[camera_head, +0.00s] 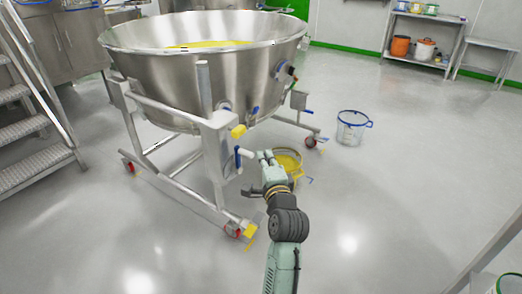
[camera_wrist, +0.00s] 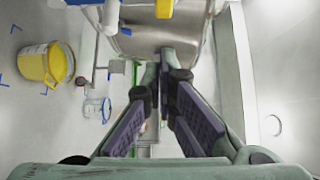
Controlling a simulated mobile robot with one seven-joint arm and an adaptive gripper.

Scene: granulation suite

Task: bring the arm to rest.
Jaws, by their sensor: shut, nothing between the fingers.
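My gripper (camera_wrist: 166,78) is shut in the wrist view, its two dark-padded fingers meeting at the tips with nothing held. In the head view my arm reaches up from the bottom edge and bends beside the frame of a steel bowl. The large steel bowl (camera_head: 190,75) sits on a wheeled frame with yellow contents showing inside. Its steel surface appears ahead of the fingertips in the wrist view (camera_wrist: 148,43).
A yellow bucket (camera_head: 289,160) stands right behind my arm, partly hidden; it shows in the wrist view (camera_wrist: 35,65). A clear blue-rimmed bucket (camera_head: 351,131) is farther right. Steps (camera_head: 28,123) stand left, a shelf (camera_head: 424,32) at the back right. The right floor is largely clear.

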